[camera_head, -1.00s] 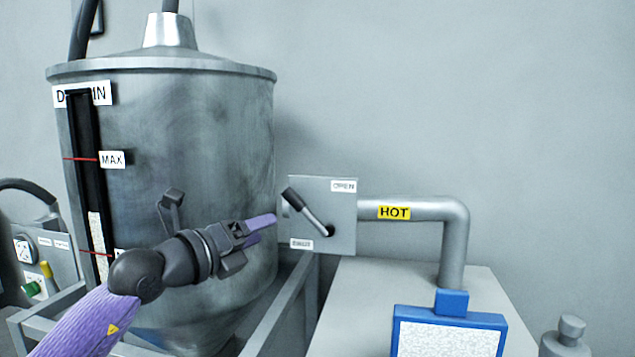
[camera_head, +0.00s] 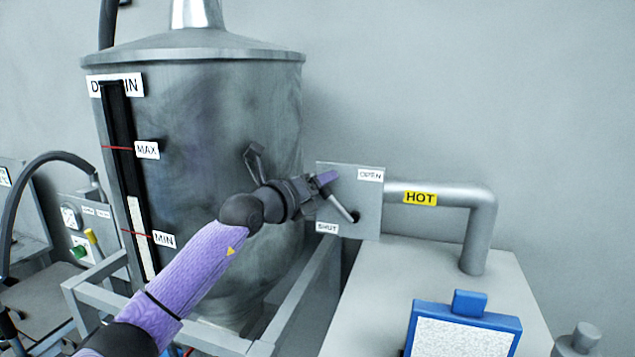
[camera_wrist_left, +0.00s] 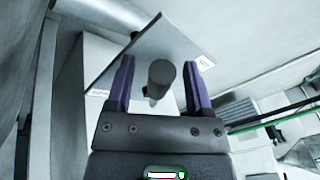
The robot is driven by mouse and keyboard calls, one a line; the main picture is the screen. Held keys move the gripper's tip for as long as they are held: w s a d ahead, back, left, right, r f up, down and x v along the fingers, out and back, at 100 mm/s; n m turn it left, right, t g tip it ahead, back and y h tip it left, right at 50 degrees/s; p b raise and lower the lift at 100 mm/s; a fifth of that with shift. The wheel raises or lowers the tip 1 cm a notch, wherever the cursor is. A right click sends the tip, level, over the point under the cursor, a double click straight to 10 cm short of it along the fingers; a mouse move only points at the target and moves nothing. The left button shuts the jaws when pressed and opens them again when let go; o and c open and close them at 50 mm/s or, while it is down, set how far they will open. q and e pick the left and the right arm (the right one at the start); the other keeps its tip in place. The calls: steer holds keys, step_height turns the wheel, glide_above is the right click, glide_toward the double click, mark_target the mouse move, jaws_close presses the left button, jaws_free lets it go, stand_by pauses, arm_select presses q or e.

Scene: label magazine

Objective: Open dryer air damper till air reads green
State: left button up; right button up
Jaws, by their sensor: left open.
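The damper plate (camera_head: 371,216) is a grey square beside the hopper, labelled OPEN at its upper right and SHUT at its lower left. Its lever (camera_head: 341,207) runs from a pivot at the lower right up and left, its outer end partly behind my gripper. My left gripper (camera_head: 326,180) is at the lever's upper end. In the left wrist view, the lever's round dark end (camera_wrist_left: 161,73) is between the two open purple fingers, with gaps visible on both sides. I see no air reading that is legible. My right gripper is not in view.
The steel hopper (camera_head: 205,110) stands left of the plate, on a grey frame (camera_head: 290,310). A pipe marked HOT (camera_head: 450,193) runs right from the plate into a pale cabinet (camera_head: 375,300). A blue-framed panel (camera_head: 466,308) sits on the cabinet.

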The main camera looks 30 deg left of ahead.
arm_select(q)
jaws_close()
steer(key=shift+r, duration=0.1)
stand_by(1.2)
